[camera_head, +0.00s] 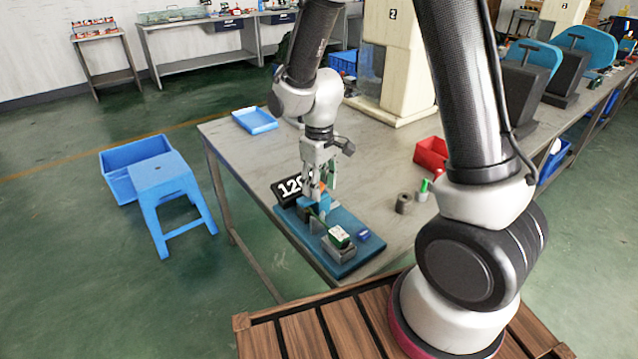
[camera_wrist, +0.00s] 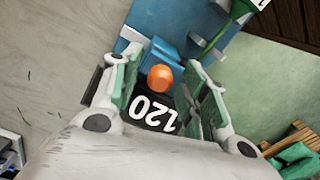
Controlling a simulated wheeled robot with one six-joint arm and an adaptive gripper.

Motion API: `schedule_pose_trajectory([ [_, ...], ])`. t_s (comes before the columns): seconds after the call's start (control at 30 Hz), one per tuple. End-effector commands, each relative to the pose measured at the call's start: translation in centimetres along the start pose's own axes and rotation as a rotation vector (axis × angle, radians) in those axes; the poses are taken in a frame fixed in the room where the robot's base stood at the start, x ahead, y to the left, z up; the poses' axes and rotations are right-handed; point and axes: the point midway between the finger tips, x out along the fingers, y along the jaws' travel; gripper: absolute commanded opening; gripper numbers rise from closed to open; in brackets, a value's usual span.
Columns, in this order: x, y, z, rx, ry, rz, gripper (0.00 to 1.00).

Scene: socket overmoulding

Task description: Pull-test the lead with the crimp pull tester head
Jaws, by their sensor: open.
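The pull tester is a blue base board (camera_head: 350,258) at the near edge of the grey table, with a black display reading 120 (camera_head: 287,190). The display also shows in the wrist view (camera_wrist: 155,113). An orange round knob (camera_wrist: 160,78) stands by a blue block (camera_wrist: 141,62), seemingly the tester head. My gripper (camera_wrist: 168,72) is open, pointing down, with one green-padded finger on each side of the knob and a gap to each. It shows over the board in the head view (camera_head: 322,190). A dark green lead (camera_wrist: 236,18) runs off to the upper right; its clamped end is unclear.
A green-and-white piece (camera_head: 339,236) sits in a grey holder on the board's near end, beside a small blue piece (camera_head: 364,234). A grey cylinder (camera_head: 404,203), a red bin (camera_head: 431,154) and a blue tray (camera_head: 255,121) stand on the table.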

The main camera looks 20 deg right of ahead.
Motion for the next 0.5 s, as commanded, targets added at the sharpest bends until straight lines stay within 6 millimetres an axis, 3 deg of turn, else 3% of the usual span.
schedule_pose_trajectory([
  [0.13, -0.02, 0.0, 0.0, 0.0, 0.0, 0.0, 0.42],
  [0.37, -0.04, 0.0, 0.0, 0.0, 0.0, 0.0, 0.0],
  [0.5, -0.05, 0.01, -0.02, 0.0, 0.0, 0.0, 0.0],
])
